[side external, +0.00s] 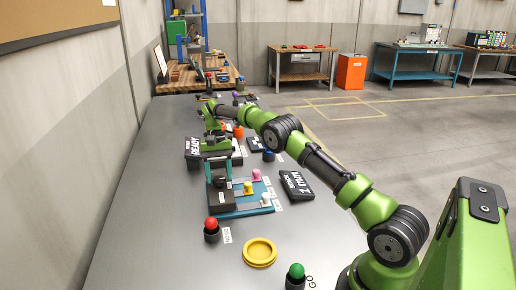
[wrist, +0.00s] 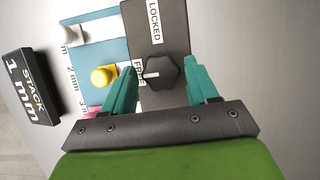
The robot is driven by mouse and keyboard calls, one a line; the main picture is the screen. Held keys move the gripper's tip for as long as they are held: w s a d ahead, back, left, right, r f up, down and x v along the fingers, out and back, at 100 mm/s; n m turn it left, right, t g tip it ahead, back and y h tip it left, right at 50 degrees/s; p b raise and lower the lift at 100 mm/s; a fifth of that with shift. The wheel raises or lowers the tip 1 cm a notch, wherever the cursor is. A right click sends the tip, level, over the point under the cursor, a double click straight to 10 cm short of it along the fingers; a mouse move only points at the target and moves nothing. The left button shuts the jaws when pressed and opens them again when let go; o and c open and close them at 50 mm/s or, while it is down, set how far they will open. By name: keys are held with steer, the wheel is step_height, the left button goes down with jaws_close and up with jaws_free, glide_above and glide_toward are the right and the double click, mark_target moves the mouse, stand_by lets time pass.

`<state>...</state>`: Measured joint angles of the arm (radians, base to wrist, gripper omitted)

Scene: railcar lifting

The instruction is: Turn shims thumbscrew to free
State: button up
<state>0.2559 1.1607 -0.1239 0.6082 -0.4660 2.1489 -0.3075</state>
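The thumbscrew (wrist: 163,73) is a black hexagonal knob on a dark block (wrist: 152,40). The block carries a LOCKED label (wrist: 155,22) at the top and a FREE label (wrist: 139,72) on the left, partly covered by my left finger. A white mark on the knob points left toward FREE. My gripper (wrist: 164,68) is open, with its teal fingers on either side of the knob and a visible gap to each. In the side view, my gripper (side external: 219,172) points down over the dark block (side external: 222,199), and the knob is hard to make out.
Beside the block, a teal board (side external: 248,209) holds white (side external: 265,199), yellow (side external: 248,188) and pink (side external: 256,175) pegs. A STACK 1 mm sign (side external: 295,185) lies right. A red button (side external: 211,229), yellow dish (side external: 260,252) and green button (side external: 296,274) are nearer.

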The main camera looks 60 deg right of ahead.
mark_target(220, 182)
steer(key=shift+o, duration=0.6)
step_height(220, 182, up, 4)
steer(key=shift+f, duration=0.1)
steer(key=s+a, duration=0.2)
steer(key=s, duration=0.5)
steer(key=s+a+r, duration=0.1)
steer(key=s, duration=0.7)
steer(key=shift+s+a, duration=0.3)
steer(key=shift+a, duration=0.05)
steer(key=shift+d, duration=0.1)
steer(key=s+a+r+n+t+h, duration=0.1)
steer(key=s+a+r+n+t, duration=0.3)
steer(key=s+a+r+t, duration=0.6)
steer(key=s+a+r, duration=0.2)
steer(key=s+r, duration=0.1)
steer(key=shift+n, duration=0.4)
